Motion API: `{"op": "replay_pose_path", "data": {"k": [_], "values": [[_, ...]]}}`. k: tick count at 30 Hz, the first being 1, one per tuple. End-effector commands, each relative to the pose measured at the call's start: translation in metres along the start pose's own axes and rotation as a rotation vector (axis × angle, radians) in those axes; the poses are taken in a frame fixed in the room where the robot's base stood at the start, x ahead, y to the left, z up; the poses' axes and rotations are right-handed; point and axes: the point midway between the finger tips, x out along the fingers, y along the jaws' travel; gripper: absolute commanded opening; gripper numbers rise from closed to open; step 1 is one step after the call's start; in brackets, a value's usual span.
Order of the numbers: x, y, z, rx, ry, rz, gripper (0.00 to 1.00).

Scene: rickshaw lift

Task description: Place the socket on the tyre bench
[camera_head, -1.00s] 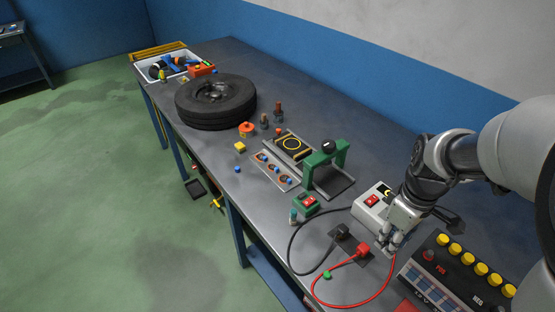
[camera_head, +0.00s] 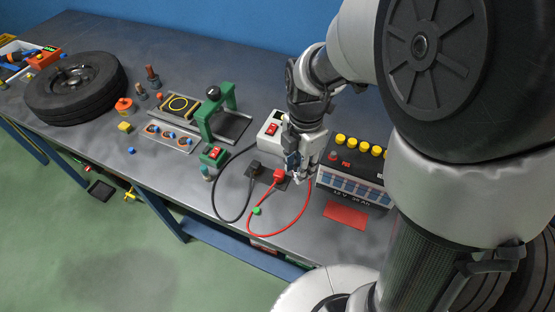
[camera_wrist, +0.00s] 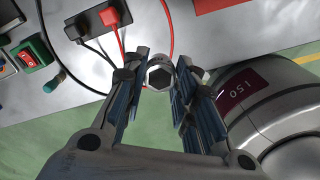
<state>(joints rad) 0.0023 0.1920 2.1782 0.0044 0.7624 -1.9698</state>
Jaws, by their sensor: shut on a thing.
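A small metal socket (camera_wrist: 160,78) with a hexagonal opening shows between the fingertips in the wrist view. My gripper (camera_wrist: 158,70) is shut on it. In the head view my gripper (camera_head: 298,174) is at the front right part of the grey bench (camera_head: 170,175), just right of a red clamp and left of the battery. I cannot make out the socket clearly in the head view. The black tyre (camera_head: 75,88) lies flat at the left end of the bench.
A battery (camera_head: 352,172) with yellow caps, a charger box (camera_head: 270,130), red clamp (camera_head: 279,176) and cables stand near my gripper. A green press (camera_head: 217,115), small parts tray (camera_head: 168,137) and orange pot (camera_head: 124,106) lie between it and the tyre. Bare bench shows along the back.

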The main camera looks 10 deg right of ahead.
Motion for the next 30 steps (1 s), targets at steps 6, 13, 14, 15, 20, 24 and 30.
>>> {"op": "replay_pose_path", "data": {"k": [6, 13, 14, 15, 20, 24, 30], "values": [[0.066, -0.002, -0.001, 0.001, 0.003, -0.006, 0.01], [0.12, -0.002, -0.001, 0.001, 0.002, -0.005, 0.01], [0.124, -0.002, -0.001, 0.001, 0.002, -0.004, 0.01], [0.129, -0.002, -0.001, 0.001, 0.002, -0.004, 0.01], [0.138, -0.002, 0.0, 0.002, 0.001, -0.001, 0.01], [0.154, -0.003, -0.001, 0.002, 0.002, -0.003, 0.01], [0.179, -0.002, -0.001, 0.002, 0.001, -0.002, 0.01]]}}
